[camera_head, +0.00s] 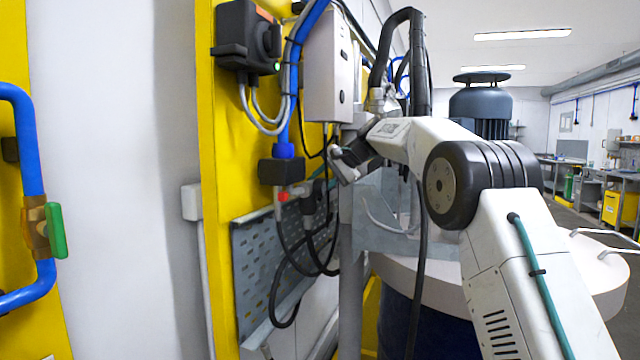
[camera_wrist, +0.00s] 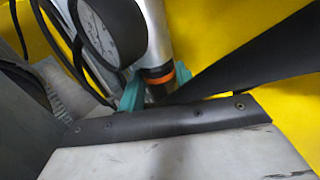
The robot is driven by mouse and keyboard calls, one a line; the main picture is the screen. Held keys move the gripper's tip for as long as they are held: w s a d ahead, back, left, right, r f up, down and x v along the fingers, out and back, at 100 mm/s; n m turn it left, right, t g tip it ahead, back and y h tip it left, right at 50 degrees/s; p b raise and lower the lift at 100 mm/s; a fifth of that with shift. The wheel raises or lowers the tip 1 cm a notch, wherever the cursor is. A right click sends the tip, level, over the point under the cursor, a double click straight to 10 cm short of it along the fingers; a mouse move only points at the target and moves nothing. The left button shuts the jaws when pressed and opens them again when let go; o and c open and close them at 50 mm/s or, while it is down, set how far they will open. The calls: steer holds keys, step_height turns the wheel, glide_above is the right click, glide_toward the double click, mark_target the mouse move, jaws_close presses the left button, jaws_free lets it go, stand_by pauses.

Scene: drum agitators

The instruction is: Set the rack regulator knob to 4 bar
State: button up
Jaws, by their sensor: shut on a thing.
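In the wrist view, the rack regulator shows as a silver cylinder with an orange band and a dark knob (camera_wrist: 158,90) at its end. The pressure gauge (camera_wrist: 112,32), a round white dial, is beside it at the upper left; its reading is not legible. My gripper (camera_wrist: 156,86) has a teal fingertip on either side of the knob and is shut on it. The gripper's dark edge hides the knob's lower part. In the head view, my gripper (camera_head: 343,167) is beside the yellow rack, and I cannot make out the knob there.
The yellow rack (camera_head: 225,150) carries a black switch box (camera_head: 248,38), a white box (camera_head: 328,65), a blue pipe and looping black cables. A drum with a pale lid (camera_head: 600,270) stands behind my arm. A green-handled valve (camera_head: 56,231) is at the far left.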

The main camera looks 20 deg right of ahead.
steer(key=o, duration=1)
steer(key=shift+c, duration=0.2)
steer(key=v, duration=0.8)
steer(key=shift+f, duration=0.1)
